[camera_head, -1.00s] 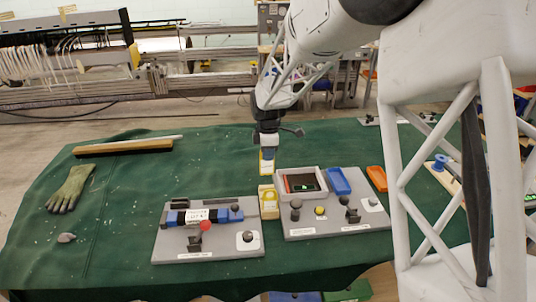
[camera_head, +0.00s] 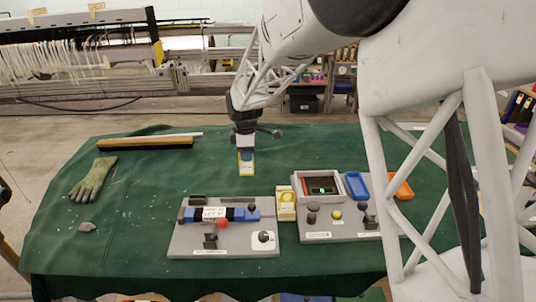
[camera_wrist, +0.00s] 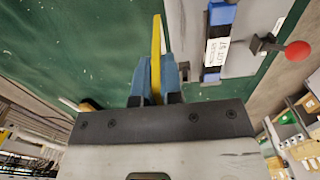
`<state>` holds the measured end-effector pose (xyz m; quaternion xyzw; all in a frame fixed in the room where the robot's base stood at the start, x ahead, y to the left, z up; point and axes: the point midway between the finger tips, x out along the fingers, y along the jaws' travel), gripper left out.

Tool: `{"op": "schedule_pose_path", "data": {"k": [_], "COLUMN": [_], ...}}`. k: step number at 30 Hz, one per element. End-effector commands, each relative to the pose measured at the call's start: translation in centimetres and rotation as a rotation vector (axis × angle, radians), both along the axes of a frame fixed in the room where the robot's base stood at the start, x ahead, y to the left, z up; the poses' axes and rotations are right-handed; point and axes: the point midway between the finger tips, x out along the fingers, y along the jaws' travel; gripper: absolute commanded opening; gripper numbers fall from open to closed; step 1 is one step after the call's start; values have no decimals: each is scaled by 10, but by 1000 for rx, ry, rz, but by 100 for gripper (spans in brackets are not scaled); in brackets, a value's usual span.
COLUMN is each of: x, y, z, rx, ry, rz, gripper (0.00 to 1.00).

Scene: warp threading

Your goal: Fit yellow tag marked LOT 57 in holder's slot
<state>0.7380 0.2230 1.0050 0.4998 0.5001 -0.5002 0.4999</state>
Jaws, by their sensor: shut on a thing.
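My gripper (camera_head: 245,153) is shut on a yellow tag (camera_head: 246,167), which hangs below the fingers in the head view. The wrist view shows the tag (camera_wrist: 156,50) edge-on between the blue fingertips (camera_wrist: 155,70); its marking cannot be read. The tag is in the air, apart from the left grey board (camera_head: 190,247). On that board lies a blue and black holder (camera_head: 240,214) with a white label (camera_head: 214,212), which reads LOT 57 in the wrist view (camera_wrist: 217,52). I cannot make out the slot clearly.
A red knob (camera_head: 222,224) and dark clamps stand by the holder. A yellow box (camera_head: 286,205), a grey tray (camera_head: 298,180) and blue (camera_head: 356,185) and orange (camera_head: 399,187) bins are at right. A glove (camera_head: 93,177) and wooden bar (camera_head: 145,143) lie left on green cloth.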

Motion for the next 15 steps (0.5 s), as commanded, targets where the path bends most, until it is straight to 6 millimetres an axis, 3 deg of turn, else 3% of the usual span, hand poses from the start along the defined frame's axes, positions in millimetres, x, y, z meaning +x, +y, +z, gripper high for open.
{"op": "schedule_pose_path", "data": {"k": [3,15], "x": [-3,-23], "y": [34,135], "z": [1,4], "rx": [0,0], "ry": [-1,0], "rz": [5,3], "gripper": [0,0]}}
